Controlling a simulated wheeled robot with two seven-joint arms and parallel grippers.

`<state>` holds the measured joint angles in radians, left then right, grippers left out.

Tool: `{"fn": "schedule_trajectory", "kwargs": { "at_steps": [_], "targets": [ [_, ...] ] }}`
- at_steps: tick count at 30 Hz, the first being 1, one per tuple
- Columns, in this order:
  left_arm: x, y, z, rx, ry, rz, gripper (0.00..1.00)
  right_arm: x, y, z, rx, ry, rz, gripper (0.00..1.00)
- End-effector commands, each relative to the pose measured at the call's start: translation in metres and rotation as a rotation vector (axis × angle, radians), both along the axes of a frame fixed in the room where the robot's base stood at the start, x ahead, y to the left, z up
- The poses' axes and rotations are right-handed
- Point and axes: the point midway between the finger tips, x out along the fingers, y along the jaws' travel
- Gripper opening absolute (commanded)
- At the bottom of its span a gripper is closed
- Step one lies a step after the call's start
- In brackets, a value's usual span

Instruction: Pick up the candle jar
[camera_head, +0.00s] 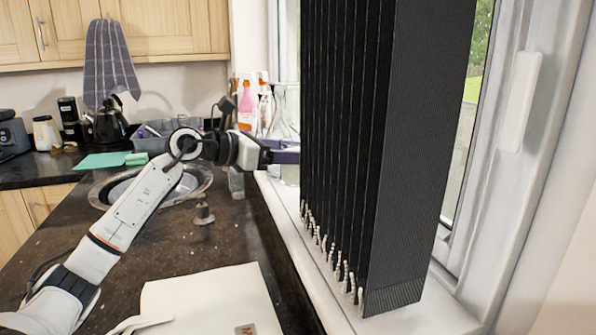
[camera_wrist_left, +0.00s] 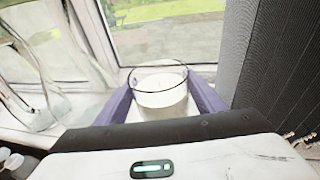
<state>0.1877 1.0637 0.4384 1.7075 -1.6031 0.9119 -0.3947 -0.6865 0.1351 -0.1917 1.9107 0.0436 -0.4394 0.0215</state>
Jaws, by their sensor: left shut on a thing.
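The candle jar (camera_wrist_left: 160,100) is a clear glass with a dark rim and white wax, seen in the left wrist view. It stands between the two purple fingers of my left gripper (camera_wrist_left: 163,92), which is shut on it. In the head view my left gripper (camera_head: 285,152) reaches right over the window sill, its fingers running toward the dark blind. The jar is mostly or wholly hidden there. I cannot tell whether its base touches the sill. My right gripper is not in view.
A black pleated blind (camera_head: 400,130) hangs close to the right of my left gripper. A clear glass vase (camera_wrist_left: 30,85) stands on its other side. The white sill (camera_head: 300,240) borders the dark counter (camera_head: 225,235), which holds a sink (camera_head: 190,185) and a pale board (camera_head: 210,300).

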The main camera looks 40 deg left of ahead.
Motion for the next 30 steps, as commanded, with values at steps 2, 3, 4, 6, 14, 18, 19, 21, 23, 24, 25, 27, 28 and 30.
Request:
{"fn": "schedule_trajectory", "kwargs": {
  "at_steps": [2,3,4,6,14,18,19,21,23,24,25,27,28,30],
  "targets": [
    [0.0,0.001,0.027,0.007,-0.008,0.001,0.29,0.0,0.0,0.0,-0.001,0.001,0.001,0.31],
    [-0.001,0.001,0.038,0.008,-0.008,0.002,0.29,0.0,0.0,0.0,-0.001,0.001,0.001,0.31],
    [-0.001,0.001,0.047,0.007,-0.009,0.002,0.29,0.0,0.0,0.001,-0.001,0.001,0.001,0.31],
    [-0.001,0.002,0.066,0.007,-0.009,0.003,0.29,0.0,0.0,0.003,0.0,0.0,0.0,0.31],
    [-0.001,0.001,0.139,0.002,-0.01,0.003,0.29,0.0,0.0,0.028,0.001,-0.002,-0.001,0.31],
    [-0.001,0.001,0.174,-0.001,-0.01,0.002,0.29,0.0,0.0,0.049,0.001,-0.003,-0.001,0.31],
    [-0.001,0.001,0.18,0.0,-0.009,0.002,0.29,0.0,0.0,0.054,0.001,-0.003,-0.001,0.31],
    [-0.001,0.001,0.187,-0.004,-0.01,0.001,0.29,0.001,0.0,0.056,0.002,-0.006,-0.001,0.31],
    [-0.001,0.001,0.195,-0.003,-0.011,0.001,0.29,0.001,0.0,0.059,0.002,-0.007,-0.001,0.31],
    [-0.001,0.001,0.201,-0.003,-0.011,0.0,0.29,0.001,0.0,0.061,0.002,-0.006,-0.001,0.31],
    [-0.001,0.001,0.204,-0.003,-0.011,0.001,0.29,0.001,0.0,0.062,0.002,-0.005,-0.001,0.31],
    [-0.001,0.001,0.207,-0.004,-0.009,0.0,0.29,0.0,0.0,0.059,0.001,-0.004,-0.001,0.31],
    [-0.001,0.001,0.209,-0.004,-0.01,0.0,0.29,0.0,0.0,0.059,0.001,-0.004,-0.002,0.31],
    [-0.001,0.001,0.214,-0.004,-0.01,0.0,0.29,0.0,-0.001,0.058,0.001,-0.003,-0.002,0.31]
  ]
}}
